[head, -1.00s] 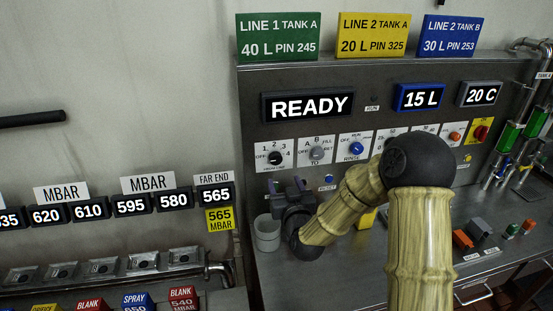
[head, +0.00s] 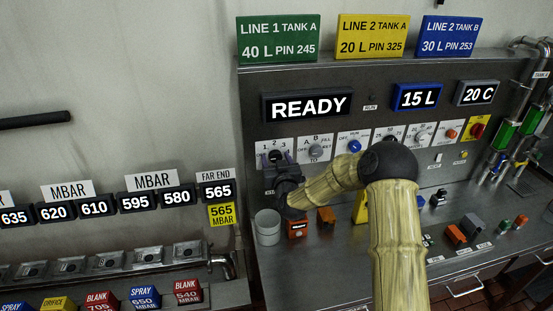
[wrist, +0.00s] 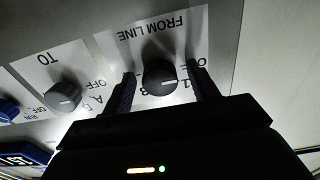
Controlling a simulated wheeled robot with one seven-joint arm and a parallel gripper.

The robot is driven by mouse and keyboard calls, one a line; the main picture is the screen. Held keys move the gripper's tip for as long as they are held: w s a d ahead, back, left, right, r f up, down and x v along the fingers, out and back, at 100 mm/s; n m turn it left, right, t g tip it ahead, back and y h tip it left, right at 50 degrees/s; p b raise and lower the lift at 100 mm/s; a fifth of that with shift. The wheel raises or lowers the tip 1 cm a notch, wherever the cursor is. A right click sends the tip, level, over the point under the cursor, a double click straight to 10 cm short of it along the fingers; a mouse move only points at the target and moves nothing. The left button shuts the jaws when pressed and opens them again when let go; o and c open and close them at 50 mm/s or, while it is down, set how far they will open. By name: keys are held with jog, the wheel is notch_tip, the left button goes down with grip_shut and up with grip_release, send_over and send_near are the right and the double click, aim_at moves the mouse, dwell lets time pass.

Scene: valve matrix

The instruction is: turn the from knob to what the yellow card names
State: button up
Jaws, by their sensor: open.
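The from knob (wrist: 160,78) is black and round on a white FROM LINE plate. In the wrist view, which shows the plate upside down, its pale mark faces right, near the 1. My gripper (wrist: 164,84) is open, one finger on each side of the knob; I cannot tell if they touch it. In the head view my gripper (head: 277,170) is in front of the plate and partly hides the knob. The yellow card (head: 373,36) above the panel reads LINE 2 TANK A, 20 L, PIN 325.
The grey TO knob (wrist: 63,96) is beside the from plate. A green card (head: 278,38) and a blue card (head: 448,36) flank the yellow one. The display (head: 307,106) reads READY. A grey cup (head: 267,228) stands on the bench below my gripper.

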jog(key=shift+c, duration=0.2)
jog(key=c, duration=1)
jog(key=shift+o, duration=0.2)
jog(key=shift+f+m+b, duration=0.1)
jog(key=shift+m+b, duration=0.2)
jog(key=shift+b, duration=0.4)
jog(key=m+b, duration=1.7)
jog(key=b, duration=0.4)
jog(key=shift+a, duration=0.1)
